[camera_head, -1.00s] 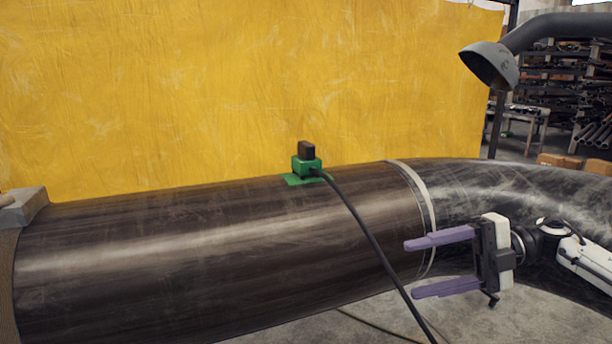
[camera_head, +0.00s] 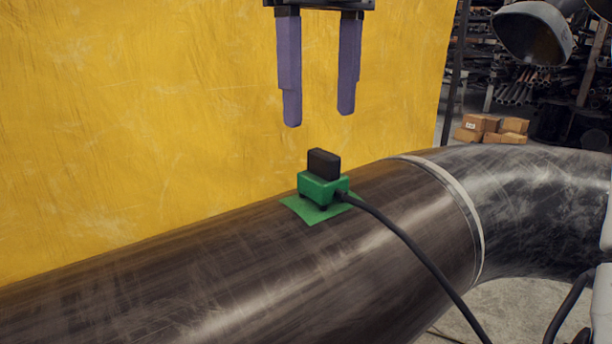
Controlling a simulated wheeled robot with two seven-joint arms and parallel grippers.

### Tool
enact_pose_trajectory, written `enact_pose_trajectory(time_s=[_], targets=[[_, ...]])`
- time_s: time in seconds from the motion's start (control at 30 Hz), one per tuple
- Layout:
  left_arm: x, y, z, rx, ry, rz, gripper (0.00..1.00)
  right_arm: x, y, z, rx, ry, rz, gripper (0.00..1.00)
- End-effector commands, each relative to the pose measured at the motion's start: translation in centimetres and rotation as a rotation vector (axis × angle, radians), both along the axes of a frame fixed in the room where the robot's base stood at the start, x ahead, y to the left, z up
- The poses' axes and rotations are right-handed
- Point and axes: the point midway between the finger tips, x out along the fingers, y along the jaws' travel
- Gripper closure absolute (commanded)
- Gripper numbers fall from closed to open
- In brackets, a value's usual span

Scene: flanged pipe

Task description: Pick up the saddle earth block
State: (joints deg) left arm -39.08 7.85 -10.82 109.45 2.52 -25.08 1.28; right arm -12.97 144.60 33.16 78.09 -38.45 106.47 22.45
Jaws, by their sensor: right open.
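The saddle earth block (camera_head: 323,186) is green with a black upright grip (camera_head: 323,164) on top. It sits on a green patch (camera_head: 308,211) on top of the dark pipe (camera_head: 220,265). A black cable (camera_head: 420,254) runs from its right side down over the pipe. My right gripper (camera_head: 319,116) is open and empty, with two purple fingers pointing down. In the picture it is above the block, apart from it, with the fingertips a little higher than the black grip. My left gripper is not in view.
A pale weld band (camera_head: 465,205) rings the pipe at right, where a bend (camera_head: 540,205) begins. A yellow curtain (camera_head: 130,110) hangs behind. A grey lamp or extraction hood (camera_head: 530,35) hangs at upper right. The space around the block's grip looks clear.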

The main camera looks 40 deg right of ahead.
Motion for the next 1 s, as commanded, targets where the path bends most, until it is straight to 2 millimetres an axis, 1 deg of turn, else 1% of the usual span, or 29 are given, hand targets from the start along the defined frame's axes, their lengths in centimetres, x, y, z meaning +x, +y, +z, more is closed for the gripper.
enact_pose_trajectory(time_s=[0.03,0.1,0.2,0.37,0.5,0.63,0.73,0.93,0.97,1.0], targets=[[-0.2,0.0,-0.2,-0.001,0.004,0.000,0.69,-0.1,0.0,-1.0,0.003,0.002,0.003,0.39],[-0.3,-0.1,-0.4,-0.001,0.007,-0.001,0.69,0.0,-0.1,-2.1,0.003,0.002,0.001,0.39],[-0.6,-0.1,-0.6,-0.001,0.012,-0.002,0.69,0.0,0.0,-3.1,0.004,0.001,0.002,0.39],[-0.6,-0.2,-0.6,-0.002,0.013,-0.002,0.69,0.0,-0.2,-4.3,0.004,0.002,0.001,0.39],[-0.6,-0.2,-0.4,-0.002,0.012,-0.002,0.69,0.1,-0.5,-6.4,0.006,0.003,0.002,0.39],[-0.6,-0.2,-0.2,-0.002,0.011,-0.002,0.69,0.1,-0.5,-8.0,0.005,0.002,0.002,0.39],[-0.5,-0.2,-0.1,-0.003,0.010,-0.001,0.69,0.2,-0.5,-8.6,0.005,-0.001,0.001,0.39],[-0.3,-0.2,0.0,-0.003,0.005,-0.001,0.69,0.2,-0.5,-8.7,0.004,-0.001,0.000,0.39],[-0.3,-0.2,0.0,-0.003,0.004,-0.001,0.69,0.2,-0.5,-8.7,0.004,-0.001,0.000,0.41],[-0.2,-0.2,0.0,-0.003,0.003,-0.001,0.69,0.2,-0.5,-8.7,0.004,-0.001,0.000,0.47]])
